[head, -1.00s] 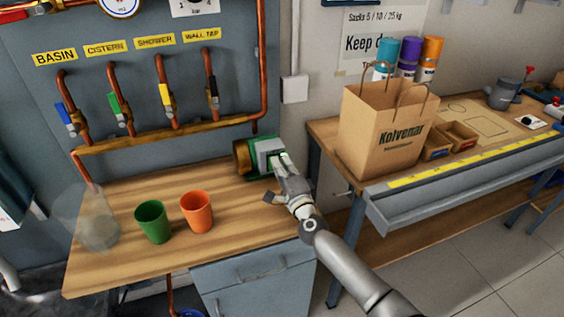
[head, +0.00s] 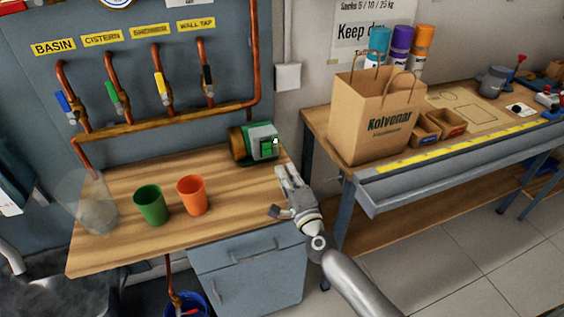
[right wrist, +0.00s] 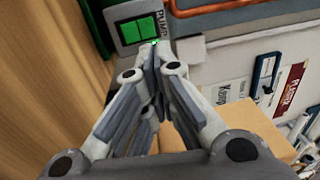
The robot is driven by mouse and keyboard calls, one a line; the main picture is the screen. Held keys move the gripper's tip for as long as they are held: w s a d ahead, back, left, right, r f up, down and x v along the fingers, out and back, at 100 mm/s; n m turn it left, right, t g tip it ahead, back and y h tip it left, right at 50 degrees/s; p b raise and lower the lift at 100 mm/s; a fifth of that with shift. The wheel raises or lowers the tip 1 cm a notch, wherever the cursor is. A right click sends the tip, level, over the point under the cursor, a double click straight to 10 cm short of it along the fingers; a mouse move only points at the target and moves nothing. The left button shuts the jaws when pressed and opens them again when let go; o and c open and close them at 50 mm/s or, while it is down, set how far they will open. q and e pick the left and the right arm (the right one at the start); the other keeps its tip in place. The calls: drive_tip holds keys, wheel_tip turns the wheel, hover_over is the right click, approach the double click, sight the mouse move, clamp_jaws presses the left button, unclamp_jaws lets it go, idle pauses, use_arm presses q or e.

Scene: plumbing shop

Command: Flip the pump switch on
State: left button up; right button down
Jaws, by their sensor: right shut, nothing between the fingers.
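The pump (head: 253,142) is a green body with a brass end, at the back right of the wooden worktop. Its switch (head: 268,148) is a green rocker on a grey plate facing out. In the right wrist view the green switch (right wrist: 136,31) shows lit beside the lettering "PUMP", with a small bright green light at the plate's lower edge. My right gripper (head: 285,170) is shut and empty, a little in front of and below the pump, apart from it. In the right wrist view its closed fingertips (right wrist: 155,52) lie just below the plate. My left gripper is not in view.
A green cup (head: 150,206), an orange cup (head: 192,195) and a clear cup (head: 98,212) stand on the worktop (head: 150,178). Pipes with several coloured valve levers are behind. A paper bag (head: 372,120) stands on the right bench.

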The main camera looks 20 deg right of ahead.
drive_tip(key=s, duration=0.2)
drive_tip(key=shift+s+d+r, duration=0.1)
drive_tip(key=shift+s, duration=0.8)
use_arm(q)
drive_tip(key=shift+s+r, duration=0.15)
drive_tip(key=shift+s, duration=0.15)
